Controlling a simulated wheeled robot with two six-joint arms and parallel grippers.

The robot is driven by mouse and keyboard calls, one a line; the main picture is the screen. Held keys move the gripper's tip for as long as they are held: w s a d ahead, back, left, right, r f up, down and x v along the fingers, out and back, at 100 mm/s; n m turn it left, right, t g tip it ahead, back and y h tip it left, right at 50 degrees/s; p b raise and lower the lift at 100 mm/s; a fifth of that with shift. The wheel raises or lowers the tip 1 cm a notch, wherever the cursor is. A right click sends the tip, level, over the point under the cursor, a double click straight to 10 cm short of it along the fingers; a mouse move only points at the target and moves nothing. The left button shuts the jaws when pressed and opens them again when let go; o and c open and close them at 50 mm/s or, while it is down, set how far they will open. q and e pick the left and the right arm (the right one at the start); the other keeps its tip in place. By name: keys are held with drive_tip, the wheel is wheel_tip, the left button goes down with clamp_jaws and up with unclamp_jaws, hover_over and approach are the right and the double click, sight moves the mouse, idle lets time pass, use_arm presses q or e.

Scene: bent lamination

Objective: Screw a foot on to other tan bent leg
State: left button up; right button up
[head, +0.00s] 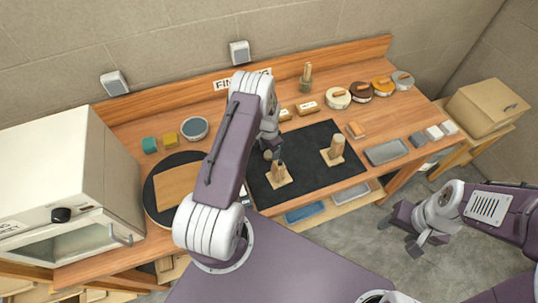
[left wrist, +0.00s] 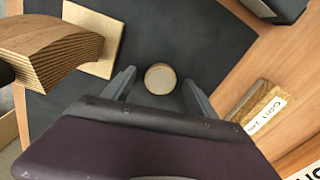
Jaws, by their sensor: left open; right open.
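Two tan bent legs stand upright on pale square bases on the black mat (head: 313,186): a left leg (head: 278,170) and a right leg (head: 337,145). My left gripper (head: 274,153) is low over the mat, just behind the left leg. In the left wrist view it is open, its fingers on either side of a small round tan piece (left wrist: 160,79), which looks like a foot. I cannot tell whether the fingers touch it. A curved laminated leg (left wrist: 50,48) and its base (left wrist: 92,38) are left of them. My right gripper (head: 412,238) is open and empty, off the bench's front right.
A sanding block (left wrist: 260,105) lies close to the left gripper. A grey tray (head: 386,152) lies right of the mat. A white oven (head: 70,180) stands at left, by a round turntable (head: 152,205).

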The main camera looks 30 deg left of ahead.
sight(271, 153)
use_arm(q)
drive_tip(key=c, duration=1.4)
use_arm(e)
drive_tip(key=shift+w, duration=0.1)
use_arm(q)
drive_tip(key=r+b, duration=0.1)
drive_tip(key=r, duration=0.1)
drive_tip(key=r+b, duration=0.1)
drive_tip(key=r, duration=0.1)
drive_tip(key=shift+w+d, duration=0.2)
drive_tip(key=shift+w, duration=0.2)
drive_tip(key=w+d+r+b, duration=0.2)
drive_tip(key=w+d+r, duration=0.1)
drive_tip(key=w, duration=0.1)
drive_tip(key=w+d+r+b, duration=0.2)
drive_tip(key=w+d+r, duration=0.2)
drive_tip(key=shift+d, duration=0.2)
use_arm(e)
wheel_tip(271, 153, down, 6)
drive_tip(key=shift+o, duration=0.4)
